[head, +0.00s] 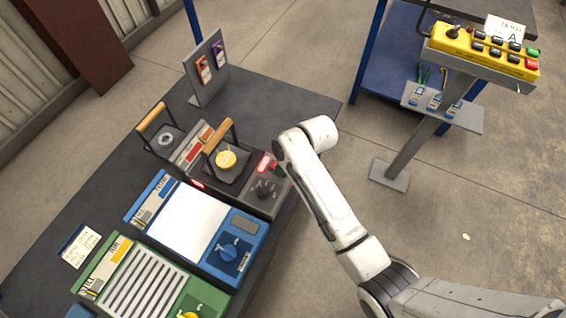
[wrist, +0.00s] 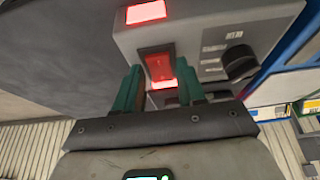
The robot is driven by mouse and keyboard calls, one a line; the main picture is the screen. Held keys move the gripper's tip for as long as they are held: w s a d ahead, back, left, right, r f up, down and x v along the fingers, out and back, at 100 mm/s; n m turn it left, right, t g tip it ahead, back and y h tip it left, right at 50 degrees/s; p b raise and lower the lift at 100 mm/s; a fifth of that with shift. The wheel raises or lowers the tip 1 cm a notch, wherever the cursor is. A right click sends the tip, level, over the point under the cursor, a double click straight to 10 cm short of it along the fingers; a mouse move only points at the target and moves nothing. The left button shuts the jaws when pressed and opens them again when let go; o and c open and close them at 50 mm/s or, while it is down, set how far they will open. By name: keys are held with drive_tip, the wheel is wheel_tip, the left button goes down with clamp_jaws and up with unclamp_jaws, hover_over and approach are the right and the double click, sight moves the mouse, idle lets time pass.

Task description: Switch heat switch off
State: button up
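A red rocker switch (wrist: 157,65) sits on the grey front panel (wrist: 200,38) of a control box in the wrist view. My gripper (wrist: 159,70) has two green fingers, open, one on each side of the switch; I cannot tell whether they touch it. A red lit window (wrist: 146,12) is above the switch, and another red glow (wrist: 162,85) shows between the fingers. A black knob (wrist: 239,62) is to the right. In the head view the box (head: 262,192) is at the table's right edge, and my arm hides most of my gripper there.
A blue device (head: 232,250) and a green grilled device (head: 140,285) stand beside the box on the dark table (head: 285,100). Wooden-handled holders (head: 217,133) are behind it. A yellow button panel (head: 485,50) stands on a post at right. Floor between is clear.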

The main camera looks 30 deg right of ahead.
clamp_jaws()
drive_tip(key=shift+w+a+r+g+h+p, duration=0.15)
drive_tip(key=shift+r+g+h+p, duration=0.2)
drive_tip(key=shift+p, duration=0.3)
drive_tip(key=shift+w+a+f+g+h+p, duration=0.1)
drive_tip(key=shift+w+f+g+h+p, duration=0.1)
drive_tip(key=shift+g+h+p, duration=0.55)
drive_tip(key=shift+b, duration=0.3)
drive_tip(key=shift+o, duration=1.5)
unclamp_jaws()
drive_tip(key=shift+r, duration=0.1)
wheel_tip(320, 180, up, 10)
drive_tip(key=s, duration=0.1)
drive_tip(key=shift+d+r, duration=0.25)
drive_tip(key=shift+d, duration=0.15)
